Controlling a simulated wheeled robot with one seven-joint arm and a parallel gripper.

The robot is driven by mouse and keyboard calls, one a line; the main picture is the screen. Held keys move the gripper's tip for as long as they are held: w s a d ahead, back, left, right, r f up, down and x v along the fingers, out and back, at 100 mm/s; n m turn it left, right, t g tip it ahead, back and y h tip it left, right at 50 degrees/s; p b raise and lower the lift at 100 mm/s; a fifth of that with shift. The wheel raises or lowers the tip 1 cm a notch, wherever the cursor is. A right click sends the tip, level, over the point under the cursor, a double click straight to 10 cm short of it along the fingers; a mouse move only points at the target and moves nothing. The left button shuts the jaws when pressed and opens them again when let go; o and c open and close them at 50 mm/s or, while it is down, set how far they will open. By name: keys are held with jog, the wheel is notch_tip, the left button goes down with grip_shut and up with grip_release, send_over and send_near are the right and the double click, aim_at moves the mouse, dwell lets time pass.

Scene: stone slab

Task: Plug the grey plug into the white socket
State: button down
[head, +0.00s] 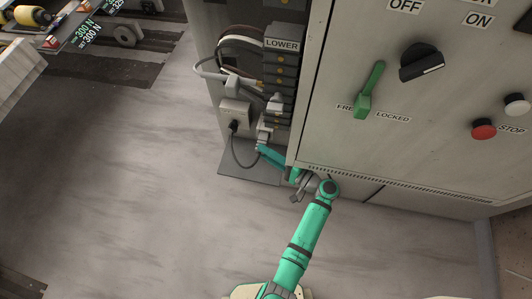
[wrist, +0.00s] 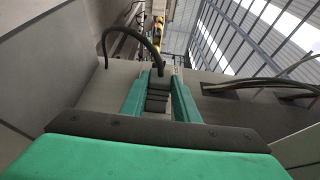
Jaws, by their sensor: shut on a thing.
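My gripper (wrist: 158,98) has its two teal fingers shut on the grey plug (wrist: 157,86) in the wrist view. A black cable rises from the plug and loops to the left. In the head view my gripper (head: 263,149) is low in the open left bay of the cabinet, and a small pale grey part (head: 264,133) shows just beyond its fingertips. I cannot tell for sure which pale part is the white socket; a small whitish block (head: 275,104) sits just above, beside the connector stack. Whether the plug touches a socket is hidden.
A beige box (head: 236,111) with a black cable (head: 235,150) hanging from it is left of my gripper. A dark connector stack (head: 281,75) marked LOWER stands above. The cabinet front (head: 400,120) with switches closes off the right. The floor (head: 120,180) at left is clear.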

jog(key=shift+w+d, duration=0.2)
jog(key=shift+w, duration=0.35)
jog(key=shift+w+d, duration=0.15)
jog(key=shift+w, duration=0.4)
dwell(0.8)
jog(key=c, duration=1.3)
grip_release()
jog(key=shift+s, duration=0.1)
jog(key=shift+s+a, duration=0.5)
jog(key=shift+s, duration=1.05)
jog(key=shift+s+a, duration=0.55)
jog(key=shift+s, duration=1.05)
jog(key=shift+s+a, duration=0.5)
jog(key=shift+s, duration=1.05)
jog(key=v, duration=1.1)
